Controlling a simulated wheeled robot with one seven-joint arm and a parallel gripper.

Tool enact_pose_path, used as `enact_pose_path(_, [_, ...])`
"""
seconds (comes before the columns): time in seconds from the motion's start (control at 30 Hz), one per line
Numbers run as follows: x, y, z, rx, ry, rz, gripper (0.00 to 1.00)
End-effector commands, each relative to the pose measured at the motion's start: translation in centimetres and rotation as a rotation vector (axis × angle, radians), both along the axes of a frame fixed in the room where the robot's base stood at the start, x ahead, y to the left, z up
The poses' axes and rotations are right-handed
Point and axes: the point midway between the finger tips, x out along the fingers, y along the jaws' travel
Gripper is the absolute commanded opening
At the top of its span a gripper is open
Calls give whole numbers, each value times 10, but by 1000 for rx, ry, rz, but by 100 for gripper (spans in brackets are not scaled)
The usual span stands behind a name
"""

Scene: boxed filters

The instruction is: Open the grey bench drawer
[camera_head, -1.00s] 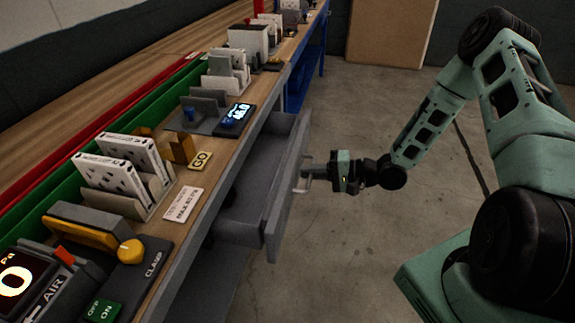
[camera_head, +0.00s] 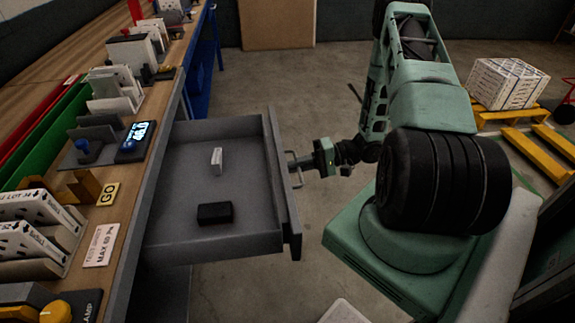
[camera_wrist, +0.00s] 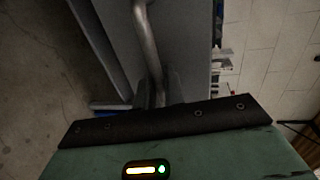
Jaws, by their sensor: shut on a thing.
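The grey bench drawer (camera_head: 165,200) is pulled well out from under the bench in the head view. Inside it lie a small white box (camera_head: 217,158) and a black block (camera_head: 214,213). My gripper (camera_head: 300,167) is at the drawer's front, shut on the metal bar handle (camera_head: 291,166). In the wrist view the handle (camera_wrist: 147,40) runs down between my fingers (camera_wrist: 158,92), with the drawer's grey front (camera_wrist: 185,45) behind it.
The wooden bench top (camera_head: 133,175) at left bears filter holders, a display unit (camera_head: 135,141) and a GO sign (camera_head: 108,194). Yellow pallets (camera_head: 510,118) with a white boxed stack (camera_head: 507,83) stand at the back right. Floor beyond the drawer is clear.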

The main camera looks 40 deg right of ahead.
Motion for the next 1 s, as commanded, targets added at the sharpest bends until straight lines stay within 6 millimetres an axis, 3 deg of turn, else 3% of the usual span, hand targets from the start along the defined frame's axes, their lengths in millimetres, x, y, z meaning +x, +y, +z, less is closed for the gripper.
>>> enact_pose_path(0.4, [-1,-2,0,-1,-1,-1,0])
enact_pose_path(0.43, [-1,-2,0,-1,-1,-1,19])
enact_pose_path(0.47, [-1,-2,0,-1,-1,-1,25])
enact_pose_path(0.77, [-2,-3,0,-2,0,-1,25])
enact_pose_path(1.0, [-18,-27,4,-5,-1,-3,25])
